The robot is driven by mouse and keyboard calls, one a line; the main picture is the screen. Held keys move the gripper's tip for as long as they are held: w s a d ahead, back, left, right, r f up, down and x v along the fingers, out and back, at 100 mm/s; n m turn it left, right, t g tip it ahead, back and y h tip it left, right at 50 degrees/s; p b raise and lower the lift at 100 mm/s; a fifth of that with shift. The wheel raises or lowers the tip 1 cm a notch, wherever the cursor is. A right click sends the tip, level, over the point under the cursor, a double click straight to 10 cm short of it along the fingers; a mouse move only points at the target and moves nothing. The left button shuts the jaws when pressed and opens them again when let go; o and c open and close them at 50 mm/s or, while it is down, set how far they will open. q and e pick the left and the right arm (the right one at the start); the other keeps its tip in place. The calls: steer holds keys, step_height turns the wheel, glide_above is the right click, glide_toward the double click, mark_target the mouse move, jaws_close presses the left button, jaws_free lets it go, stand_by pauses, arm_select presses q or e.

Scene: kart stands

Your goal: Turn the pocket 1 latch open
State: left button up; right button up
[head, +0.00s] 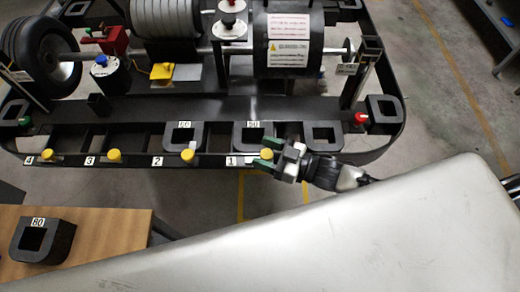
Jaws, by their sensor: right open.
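The pocket 1 latch is a yellow round knob (266,154) on the front rail of the kart, just right of the label 1 (231,161). My right gripper (267,154) reaches in from the right with its green-tipped fingers open. One fingertip shows behind the knob and the other in front of it; I cannot tell whether they touch it. A dark block marked 50 (250,138) sits in the pocket behind this latch. My left gripper is not in view.
More yellow latch knobs stand along the rail at pockets 2 (188,155), 3 (114,155) and 4 (47,155). A block marked 60 (183,137) sits in pocket 2. A block marked 80 (42,240) rests on a wooden table (105,235) at lower left.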

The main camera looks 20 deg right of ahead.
steer(key=b+v, duration=0.1)
steer(key=v, duration=0.8)
steer(key=shift+b, duration=0.35)
steer(key=shift+s+d, duration=0.1)
